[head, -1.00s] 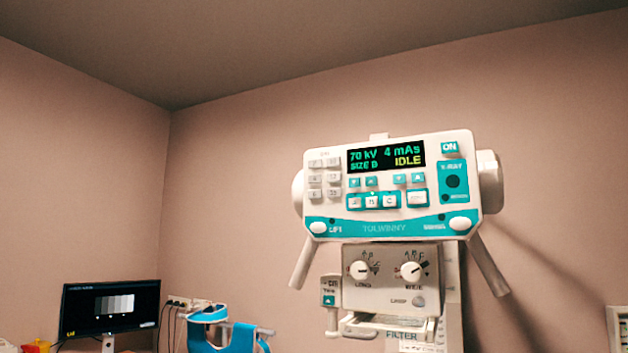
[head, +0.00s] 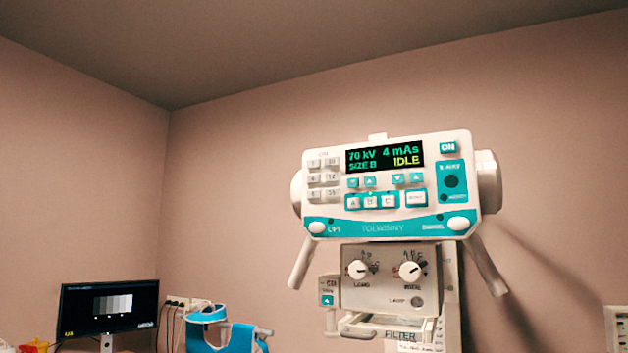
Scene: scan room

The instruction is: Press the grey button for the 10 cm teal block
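The white control panel (head: 387,188) of the x-ray head faces me in the head view, right of the middle. Its grey buttons (head: 323,179) form a block of two columns and three rows at the upper left, under a small heading like "CM". Their numbers are too blurred to read surely. The display (head: 385,156) reads 70 kV, 4 mAs, SIZE B, IDLE. No loose teal block can be made out. Neither gripper is in view.
Below the panel is a box with two white knobs (head: 411,271) and a filter slot. Two handles (head: 486,266) slant down beside it. Nothing stands in front of the panel.

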